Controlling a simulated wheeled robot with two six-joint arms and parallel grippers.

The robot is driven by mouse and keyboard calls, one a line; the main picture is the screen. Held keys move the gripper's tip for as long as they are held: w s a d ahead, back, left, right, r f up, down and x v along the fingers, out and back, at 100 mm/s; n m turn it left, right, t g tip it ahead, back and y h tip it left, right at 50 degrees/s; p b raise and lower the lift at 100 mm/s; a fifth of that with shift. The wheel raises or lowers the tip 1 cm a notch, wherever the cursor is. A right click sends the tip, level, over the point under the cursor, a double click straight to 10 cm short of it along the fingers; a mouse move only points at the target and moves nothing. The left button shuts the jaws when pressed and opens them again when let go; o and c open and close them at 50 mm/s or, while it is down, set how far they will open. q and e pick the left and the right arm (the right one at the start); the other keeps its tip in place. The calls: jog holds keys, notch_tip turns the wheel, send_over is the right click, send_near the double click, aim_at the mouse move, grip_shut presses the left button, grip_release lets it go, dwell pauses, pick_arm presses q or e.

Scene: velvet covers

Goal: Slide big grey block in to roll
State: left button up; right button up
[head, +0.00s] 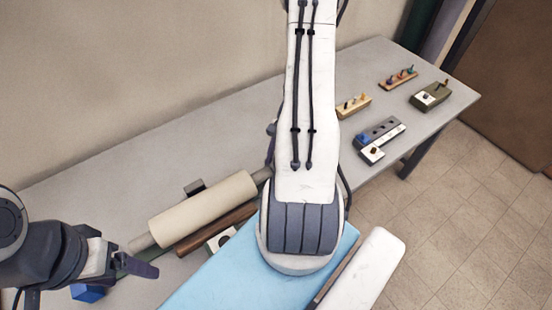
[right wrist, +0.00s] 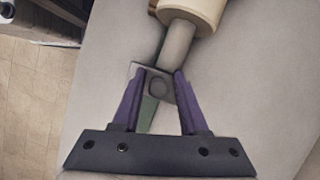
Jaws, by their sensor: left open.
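The cream roll (head: 203,210) lies at an angle on the grey table, with a grey rod out of each end. In the right wrist view, the roll (right wrist: 192,12) and its rod (right wrist: 178,45) show at the top. A grey block (right wrist: 158,86) with a round mark sits between my right gripper's purple fingertips (right wrist: 161,72), by the rod's end; I cannot tell if the fingers grip it. My right arm hides that gripper in the head view. A small dark grey block (head: 194,187) stands behind the roll. My left gripper (head: 134,258) is open near the rod's left end.
A brown bar (head: 216,230) lies along the roll's front. A blue block (head: 88,293) is under my left gripper. A light blue pad (head: 215,280) is in front. Peg boards (head: 354,106) and a grey tray (head: 389,131) stand farther right.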

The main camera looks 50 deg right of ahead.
jog(key=shift+o, duration=0.3)
jog(key=shift+d, duration=0.1)
jog(key=shift+d+r, duration=0.15)
jog(key=shift+r, duration=0.05)
jog(key=v, duration=1)
jog(key=shift+b, duration=0.35)
jog(key=shift+w, duration=0.1)
